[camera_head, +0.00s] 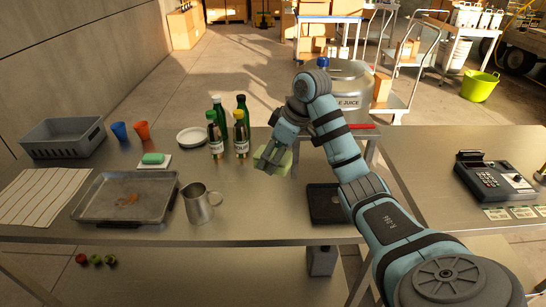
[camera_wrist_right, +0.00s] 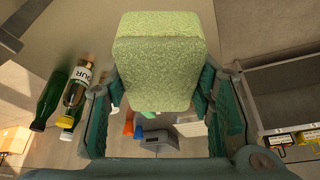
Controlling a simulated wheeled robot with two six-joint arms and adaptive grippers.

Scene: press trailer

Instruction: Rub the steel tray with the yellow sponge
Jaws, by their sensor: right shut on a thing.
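The yellow sponge, a pale yellow-green block (camera_head: 279,160), is between the fingers of my right gripper (camera_head: 272,158), above the steel table right of the bottles. The sponge also fills the upper middle of the right wrist view (camera_wrist_right: 160,62), with a finger on each side of it. The steel tray (camera_head: 90,213) lies on the left part of the table, with a reddish-brown stain (camera_head: 128,199) on its bottom. My right gripper is well to the right of the tray and apart from it. My left gripper is not in view.
A steel jug (camera_head: 199,203) stands at the tray's right side. Behind are a green block on a white dish (camera_head: 154,159), two cups, a grey crate (camera_head: 62,137) and several bottles (camera_head: 216,137). A striped cloth (camera_head: 42,196) lies left. A dark flat tray (camera_head: 324,204) lies right.

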